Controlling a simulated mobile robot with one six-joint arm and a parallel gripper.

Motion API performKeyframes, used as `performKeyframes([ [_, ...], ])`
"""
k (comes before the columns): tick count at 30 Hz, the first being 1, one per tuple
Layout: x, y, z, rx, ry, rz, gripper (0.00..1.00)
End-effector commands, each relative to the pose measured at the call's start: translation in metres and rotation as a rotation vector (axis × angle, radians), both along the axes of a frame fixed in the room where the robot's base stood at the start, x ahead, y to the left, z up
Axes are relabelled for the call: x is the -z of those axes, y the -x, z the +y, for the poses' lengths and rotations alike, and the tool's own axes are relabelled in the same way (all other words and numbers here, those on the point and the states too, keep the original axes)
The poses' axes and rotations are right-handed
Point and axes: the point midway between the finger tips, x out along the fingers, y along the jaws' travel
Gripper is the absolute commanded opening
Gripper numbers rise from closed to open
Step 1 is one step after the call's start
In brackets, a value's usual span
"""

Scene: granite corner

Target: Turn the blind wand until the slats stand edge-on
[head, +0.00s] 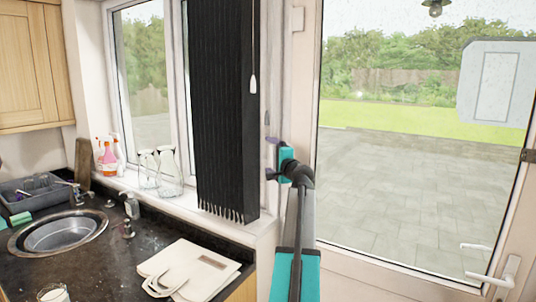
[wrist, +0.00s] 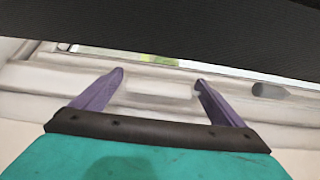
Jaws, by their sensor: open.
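The blind (head: 225,110) is a set of dark vertical slats packed close together before the right part of the window. The slim wand (head: 253,82) hangs at the blind's right side and ends in a pale, thicker tip. My gripper (head: 268,157) is below and right of that tip in the head view, with its purple fingers apart and nothing seen between them. In the wrist view my gripper (wrist: 160,80) is open toward a pale frame, and a dark blind surface (wrist: 160,28) crosses the top. I cannot make out the wand there.
A glass door (head: 410,150) with a white handle (head: 490,278) is at the right. Clear glass bottles (head: 168,172) stand on the windowsill left of the blind.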

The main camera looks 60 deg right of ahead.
Motion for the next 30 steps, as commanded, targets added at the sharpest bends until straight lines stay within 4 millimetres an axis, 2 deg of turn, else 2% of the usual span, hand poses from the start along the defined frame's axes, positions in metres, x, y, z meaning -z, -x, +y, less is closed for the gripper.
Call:
performKeyframes([
  [9, 0.0003, -0.0008, -0.0007, 0.0, 0.0, 0.0, 0.93],
  [15, 0.0, -0.0007, -0.0007, 0.001, 0.0, 0.0, 0.59],
  [17, -0.0002, -0.0007, -0.0007, 0.001, 0.0, -0.001, 0.52],
  [30, 0.0019, -0.0007, -0.0038, -0.051, 0.0, -0.004, 0.52],
])
